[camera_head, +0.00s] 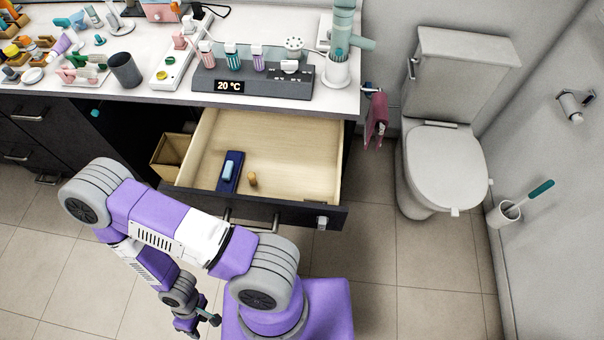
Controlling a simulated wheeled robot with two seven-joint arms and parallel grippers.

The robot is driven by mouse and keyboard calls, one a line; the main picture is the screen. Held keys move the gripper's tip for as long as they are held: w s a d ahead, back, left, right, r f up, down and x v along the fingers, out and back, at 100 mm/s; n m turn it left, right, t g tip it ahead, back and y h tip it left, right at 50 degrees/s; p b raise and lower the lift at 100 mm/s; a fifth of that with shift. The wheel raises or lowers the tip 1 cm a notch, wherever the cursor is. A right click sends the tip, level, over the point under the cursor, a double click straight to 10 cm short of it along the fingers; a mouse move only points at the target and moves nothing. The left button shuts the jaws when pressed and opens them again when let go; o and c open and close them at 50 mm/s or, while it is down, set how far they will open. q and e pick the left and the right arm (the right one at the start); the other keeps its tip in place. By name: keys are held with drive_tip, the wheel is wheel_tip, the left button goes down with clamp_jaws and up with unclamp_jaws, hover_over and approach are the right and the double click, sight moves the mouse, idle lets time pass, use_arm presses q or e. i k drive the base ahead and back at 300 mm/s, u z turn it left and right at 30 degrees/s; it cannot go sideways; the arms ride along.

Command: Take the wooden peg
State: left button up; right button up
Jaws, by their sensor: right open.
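The wooden peg (252,179) is a small light-brown piece in the open drawer (300,150). It is just right of a dark blue case (230,172) with a light blue part on it. My right gripper (208,320) is low at the bottom of the view, in front of and below the drawer, well apart from the peg. It is open, with nothing seen between its fingers. My left gripper is not in view.
The drawer's front panel (300,213) and handle lie between my arm and the peg. A small wooden box (168,157) is left of the drawer. The cluttered countertop (185,95) is above, and a toilet (445,165) stands at right. The drawer's right part is bare.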

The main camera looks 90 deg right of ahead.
sight(252, 176)
drive_tip(key=k, duration=0.35)
drive_tip(key=z, duration=0.8)
